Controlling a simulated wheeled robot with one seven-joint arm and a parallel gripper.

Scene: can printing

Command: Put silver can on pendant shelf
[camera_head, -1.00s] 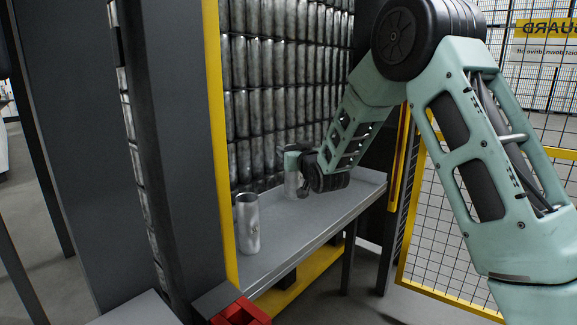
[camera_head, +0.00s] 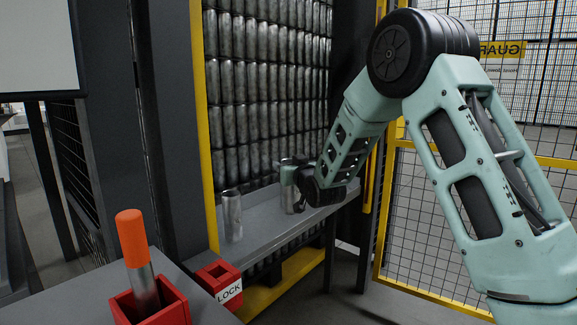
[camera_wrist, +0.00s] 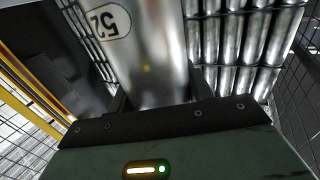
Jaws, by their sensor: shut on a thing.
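My gripper (camera_head: 288,176) is shut on a silver can (camera_head: 289,200) over the far part of a grey ledge in front of the stacked cans. The held can also shows in the wrist view (camera_wrist: 150,50), with a "52" label on its side, upright between the fingers. Whether its base touches the ledge I cannot tell. A second silver can (camera_head: 232,217) stands upright on the ledge, left of my gripper and apart from it. No surface is clearly marked as the pendant shelf.
A wall of stacked cans (camera_head: 262,100) rises behind the grey ledge (camera_head: 262,222). At the front left, a grey surface (camera_head: 188,268) bears red holders, one labelled LOCK (camera_head: 222,282) and one with an orange-topped rod (camera_head: 136,250). A yellow-framed mesh fence (camera_head: 440,200) stands at right.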

